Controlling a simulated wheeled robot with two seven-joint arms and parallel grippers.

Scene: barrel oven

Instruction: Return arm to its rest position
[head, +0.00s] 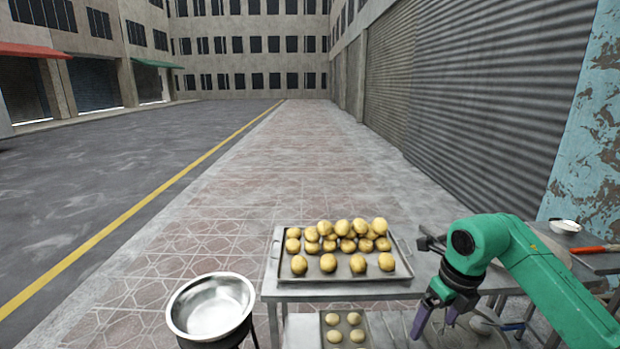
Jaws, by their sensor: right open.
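My right arm (545,265) is green and comes in from the lower right. Its gripper (436,318) has purple fingers that point down, parted and empty, just to the right of the tray. A metal tray (283,262) of round yellow-brown buns stands on a metal table (272,291). The fingers are apart from the buns. My left gripper and arm are not in view.
A steel bowl (211,306) stands at the left of the table. A lower tray (358,341) holds pale dough balls. At the right, a side table holds a small white bowl (565,226) and a red-handled tool (590,249). Open pavement (240,180) lies beyond.

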